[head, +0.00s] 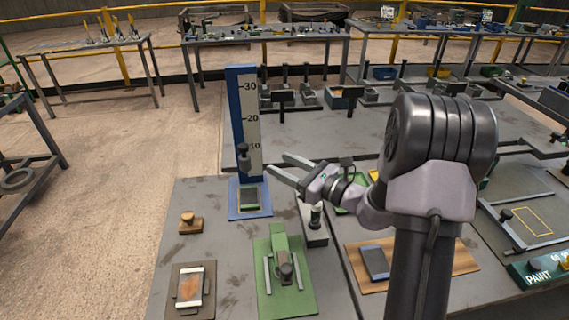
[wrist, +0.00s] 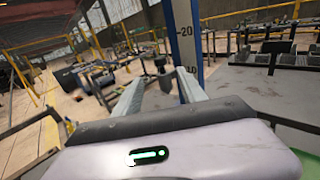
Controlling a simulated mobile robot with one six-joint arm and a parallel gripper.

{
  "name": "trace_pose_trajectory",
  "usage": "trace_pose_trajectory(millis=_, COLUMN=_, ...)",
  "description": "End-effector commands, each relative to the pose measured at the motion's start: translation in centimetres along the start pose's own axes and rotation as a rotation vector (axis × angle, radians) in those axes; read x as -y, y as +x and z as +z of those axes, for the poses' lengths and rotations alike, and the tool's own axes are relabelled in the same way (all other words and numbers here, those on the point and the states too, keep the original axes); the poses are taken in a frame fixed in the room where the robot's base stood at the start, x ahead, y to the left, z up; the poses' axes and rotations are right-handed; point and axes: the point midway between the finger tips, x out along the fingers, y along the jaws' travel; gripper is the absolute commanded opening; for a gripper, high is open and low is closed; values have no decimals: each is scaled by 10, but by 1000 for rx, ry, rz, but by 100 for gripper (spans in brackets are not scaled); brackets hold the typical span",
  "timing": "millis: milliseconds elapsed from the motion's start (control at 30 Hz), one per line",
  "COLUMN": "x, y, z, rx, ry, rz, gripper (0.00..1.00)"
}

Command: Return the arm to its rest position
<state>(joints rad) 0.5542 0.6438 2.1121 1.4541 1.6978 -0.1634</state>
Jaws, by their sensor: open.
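My gripper (head: 285,170) is open and empty in the head view, raised above the grey table. Its two fingers point left, close to the lower right of the blue upright scale (head: 240,115) marked 10, 20 and 30. In the wrist view, the open fingers (wrist: 160,92) show with nothing between them, and the scale (wrist: 186,40) stands just beyond. My arm is folded at the right of the head view and hides part of the table behind it.
The grey table (head: 228,190) holds a green fixture (head: 285,285), a brown board (head: 355,262), a wooden knob block (head: 190,222) and a framed plate (head: 190,290). A PAINT box (head: 535,270) is at right. More benches stand behind. Open floor (head: 110,140) lies at left.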

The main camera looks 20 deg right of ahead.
Motion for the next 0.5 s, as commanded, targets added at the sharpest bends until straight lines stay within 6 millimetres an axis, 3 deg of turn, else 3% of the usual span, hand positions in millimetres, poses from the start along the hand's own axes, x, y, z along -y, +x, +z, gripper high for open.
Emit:
trace_pose_trajectory(millis=367, x=0, y=0, z=0, rx=-1, ry=0, rz=1, gripper=49)
trace_pose_trajectory(millis=467, x=-21, y=4, z=11, rx=-21, ry=-44, rz=64, gripper=49)
trace_pose_trajectory(millis=500, x=-44, y=8, z=21, rx=-45, ry=-93, rz=131, gripper=49)
